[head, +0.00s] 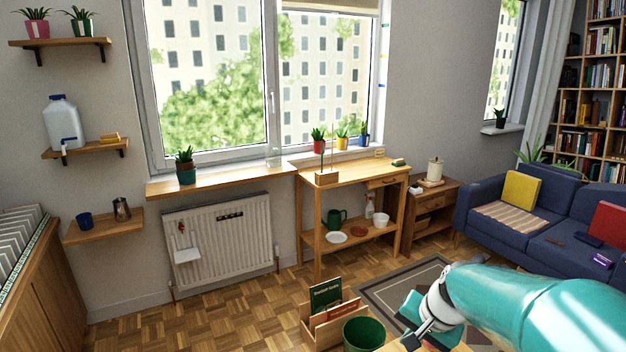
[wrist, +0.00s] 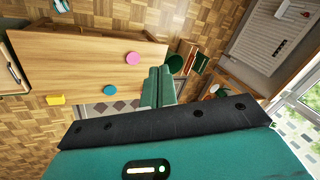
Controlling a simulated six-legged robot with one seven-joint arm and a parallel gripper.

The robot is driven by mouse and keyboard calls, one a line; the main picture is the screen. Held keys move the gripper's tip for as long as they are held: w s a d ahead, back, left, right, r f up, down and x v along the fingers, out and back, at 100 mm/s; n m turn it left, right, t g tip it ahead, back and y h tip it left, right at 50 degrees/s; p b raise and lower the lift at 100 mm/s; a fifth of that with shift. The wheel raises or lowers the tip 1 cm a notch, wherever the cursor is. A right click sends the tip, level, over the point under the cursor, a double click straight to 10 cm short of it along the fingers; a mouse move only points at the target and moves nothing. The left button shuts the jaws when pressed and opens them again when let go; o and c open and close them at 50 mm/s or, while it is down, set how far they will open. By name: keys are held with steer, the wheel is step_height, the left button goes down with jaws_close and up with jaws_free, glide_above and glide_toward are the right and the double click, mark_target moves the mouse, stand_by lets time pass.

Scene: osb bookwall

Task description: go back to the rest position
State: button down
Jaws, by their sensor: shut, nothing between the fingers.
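My gripper (wrist: 159,86) shows in the wrist view with its two green fingers side by side, shut and empty. The fingers point away from the camera, over the floor beside a wooden table top (wrist: 85,62). In the head view my teal arm reaches in from the lower right, and my gripper (head: 415,312) is at its left end, in front of the patterned rug. The fingertips are hard to make out there. Nothing is held.
A green bin (head: 363,334) and a wooden book box (head: 322,322) stand close left of my gripper. A wooden bench (head: 352,178) and blue sofa (head: 535,215) stand farther back.

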steer(key=s+a+r+n+h, duration=0.1)
steer(key=s+a+r+n, duration=0.1)
steer(key=s, duration=0.6)
steer(key=s+a+r+n+t+h, duration=0.1)
steer(key=s+r+n, duration=0.4)
steer(key=s, duration=0.4)
steer(key=shift+s+a+r+t, duration=0.25)
steer(key=shift+a+r+t, duration=0.1)
steer(key=shift+r, duration=0.1)
